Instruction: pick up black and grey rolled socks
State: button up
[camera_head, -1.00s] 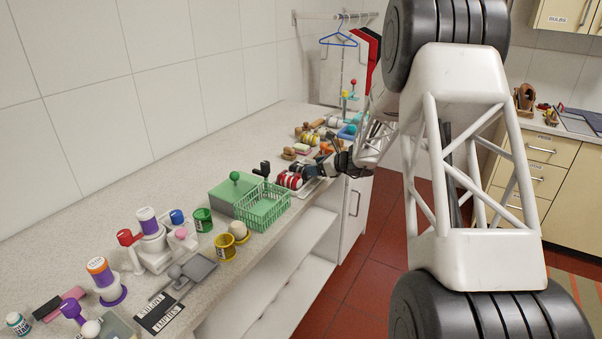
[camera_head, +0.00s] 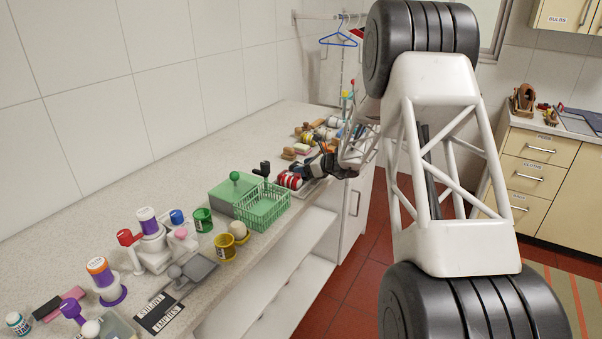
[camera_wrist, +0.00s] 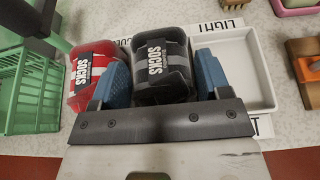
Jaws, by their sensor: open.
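The black and grey rolled socks (camera_wrist: 163,72), with a "SOCKS" label, lie in a white tray (camera_wrist: 247,72) in the wrist view. My gripper (camera_wrist: 160,64) is open, with one blue finger on each side of this roll. The left finger sits in the gap between it and a red and white sock roll (camera_wrist: 90,72); the right finger is at its right side. I cannot tell whether the fingers touch it. In the head view my gripper (camera_head: 325,163) is low over the tray, just right of the red and white roll (camera_head: 289,180), and largely hides the black roll.
A green basket (camera_wrist: 32,92) stands left of the tray, and it shows in the head view (camera_head: 262,207). An orange and brown item (camera_wrist: 305,70) and a pink-rimmed dish (camera_wrist: 297,5) lie right of the tray. The counter's front edge is close by.

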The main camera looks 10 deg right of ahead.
jog(key=shift+w+a+f, duration=0.15)
jog(key=shift+w+a, duration=0.15)
dwell(0.4)
jog(key=c, duration=0.7)
